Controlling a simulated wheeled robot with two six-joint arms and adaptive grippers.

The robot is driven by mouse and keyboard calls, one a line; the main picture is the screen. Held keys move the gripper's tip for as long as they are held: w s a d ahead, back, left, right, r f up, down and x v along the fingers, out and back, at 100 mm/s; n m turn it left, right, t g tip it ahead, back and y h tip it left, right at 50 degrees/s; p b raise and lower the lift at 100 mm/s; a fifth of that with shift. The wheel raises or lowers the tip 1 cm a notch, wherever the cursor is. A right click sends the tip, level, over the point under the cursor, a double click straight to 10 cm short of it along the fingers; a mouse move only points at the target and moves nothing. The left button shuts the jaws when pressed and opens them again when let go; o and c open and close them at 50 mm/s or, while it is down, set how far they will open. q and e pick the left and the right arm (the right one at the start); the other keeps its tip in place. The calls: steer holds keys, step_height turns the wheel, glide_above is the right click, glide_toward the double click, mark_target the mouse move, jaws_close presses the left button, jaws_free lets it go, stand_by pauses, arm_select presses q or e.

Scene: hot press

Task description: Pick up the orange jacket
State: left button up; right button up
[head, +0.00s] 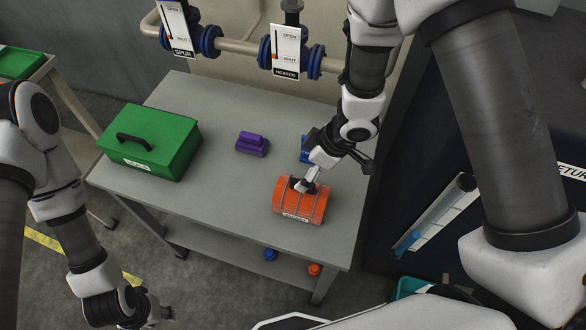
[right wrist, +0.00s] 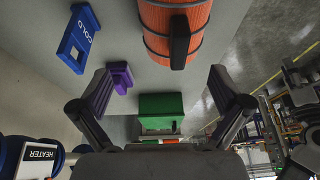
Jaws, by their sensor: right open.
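The orange jacket (head: 288,208) is a ribbed half-cylinder with dark bands, lying on the grey table near its right front corner. In the right wrist view the jacket (right wrist: 155,30) is at the top, with a dark handle on it. My right gripper (head: 335,156) is close to the jacket's back side, partly overlapping it. In the right wrist view the right gripper's fingers (right wrist: 160,80) are spread wide with nothing between them, and the jacket lies beyond them. My left gripper (head: 135,305) is low at the left, off the table; its fingers are unclear.
A green box (head: 152,145) stands at the table's left. A purple block (head: 252,144) sits mid-table. A blue COLD piece (right wrist: 78,40) lies behind the jacket. Pipes with the SPUR tag (head: 177,28) and HEATER tag (head: 286,50) run behind. The table's front middle is clear.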

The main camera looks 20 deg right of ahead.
mark_target(306, 194)
steer(key=s+f, duration=0.1)
steer(key=f, duration=0.1)
steer(key=s+a+f, duration=0.1)
steer(key=s, duration=0.1)
steer(key=shift+s+f, duration=0.15)
steer(key=shift+f, duration=0.25)
steer(key=f, duration=0.1)
steer(key=w, duration=0.1)
steer(key=f, duration=0.1)
steer(key=shift+w+a+f, duration=0.25)
steer(key=shift+w+f, duration=0.05)
steer(key=shift+w, duration=0.05)
steer(key=shift+w+f, duration=0.15)
steer(key=shift+w, duration=0.15)
steer(key=shift+s+a+r, duration=0.1)
steer(key=shift+s+r, duration=0.15)
steer(key=shift+s, duration=0.05)
steer(key=c, duration=0.4)
steer(key=shift+s+r, duration=0.1)
steer(key=shift+s, duration=0.05)
steer(key=c, duration=0.9)
arm_select(q)
steer(key=shift+s+r, duration=0.2)
steer(key=shift+s, duration=1)
